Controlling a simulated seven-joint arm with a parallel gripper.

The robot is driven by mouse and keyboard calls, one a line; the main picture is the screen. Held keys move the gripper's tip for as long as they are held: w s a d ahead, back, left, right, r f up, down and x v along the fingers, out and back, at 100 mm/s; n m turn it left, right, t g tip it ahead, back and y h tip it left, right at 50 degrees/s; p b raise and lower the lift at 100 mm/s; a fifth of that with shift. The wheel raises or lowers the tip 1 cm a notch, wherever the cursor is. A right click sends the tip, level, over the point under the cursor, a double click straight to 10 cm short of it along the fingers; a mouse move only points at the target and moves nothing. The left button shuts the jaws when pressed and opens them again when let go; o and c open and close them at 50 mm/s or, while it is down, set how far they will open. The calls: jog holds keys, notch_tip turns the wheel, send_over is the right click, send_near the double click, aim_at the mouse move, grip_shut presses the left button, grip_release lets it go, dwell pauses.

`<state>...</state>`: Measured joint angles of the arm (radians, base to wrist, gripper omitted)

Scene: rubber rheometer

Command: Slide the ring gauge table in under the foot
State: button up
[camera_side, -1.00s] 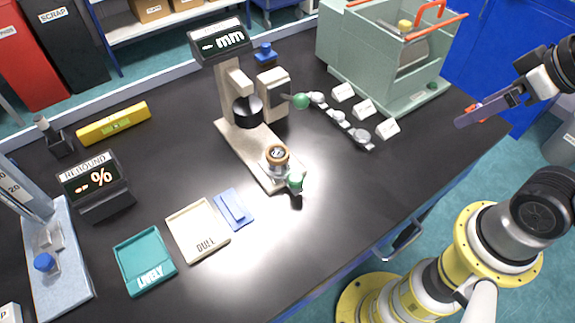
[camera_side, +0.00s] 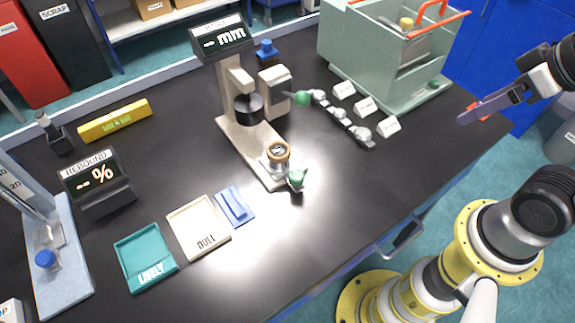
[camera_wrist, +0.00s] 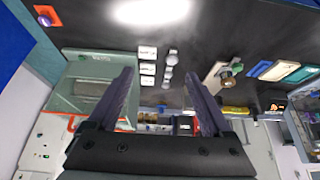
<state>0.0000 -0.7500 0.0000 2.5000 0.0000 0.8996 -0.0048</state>
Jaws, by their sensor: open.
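The ring gauge table (camera_side: 277,163) is a small round stand with a brown ring on top. It sits near the front end of the pale gauge base, with a green knob (camera_side: 297,177) at its front right. The foot (camera_side: 248,108) is a black cylinder hanging from the gauge frame, behind and left of the ring table; the two are apart. My gripper (camera_side: 466,118) is far to the right above the bench's right end, open and empty. In the wrist view its two dark fingers (camera_wrist: 160,75) are spread, and the gauge (camera_wrist: 222,76) appears small beyond the right finger.
A second green knob (camera_side: 302,98) is on the gauge's lever. A row of small weights (camera_side: 340,115) and white cards lies right of the gauge. A green open-topped cabinet (camera_side: 385,60) stands behind. Trays and a blue block (camera_side: 235,207) lie front left. The front right bench is clear.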

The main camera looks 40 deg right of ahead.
jog(key=w+a+r, duration=0.1)
jog(key=w, duration=0.1)
jog(key=w+r+n, duration=0.1)
jog(key=w, duration=0.1)
jog(key=w+a+r+n+t+y, duration=0.1)
jog(key=w, duration=0.1)
jog(key=shift+a, duration=0.3)
jog(key=shift+c, duration=0.8)
jog(key=n+g+y, duration=0.2)
jog(key=n+g, duration=0.1)
jog(key=n, duration=0.4)
send_over(296, 175)
jog(key=s+d, duration=0.4)
notch_tip(296, 175, down, 7)
jog(key=x, duration=1.3)
jog(key=shift+s+a+f, duration=0.1)
jog(key=shift+s+f, duration=0.1)
jog(key=shift+f, duration=0.1)
jog(key=shift+c, duration=0.3)
grip_shut()
